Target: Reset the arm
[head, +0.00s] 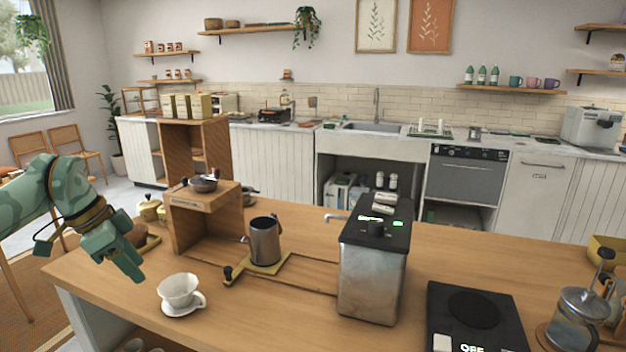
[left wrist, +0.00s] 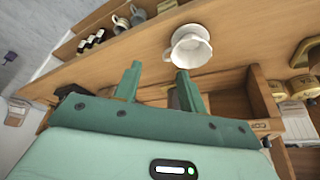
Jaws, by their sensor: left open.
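My left arm comes in from the left in the head view, with its green left gripper (head: 127,262) above the left end of the wooden counter. The gripper is open and empty, its fingers pointing down. In the left wrist view the two fingers (left wrist: 160,80) stand apart with nothing between them. A white dripper cup on a saucer (head: 180,293) stands on the counter to the right of the gripper, apart from it. It also shows beyond the fingertips in the left wrist view (left wrist: 188,48). My right gripper is in neither view.
A wooden stand (head: 205,215), a metal pitcher (head: 264,242), a steel boiler box (head: 371,275), a black scale (head: 472,318) and a French press (head: 577,318) stand on the counter (head: 255,320). The counter front between cup and boiler is clear.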

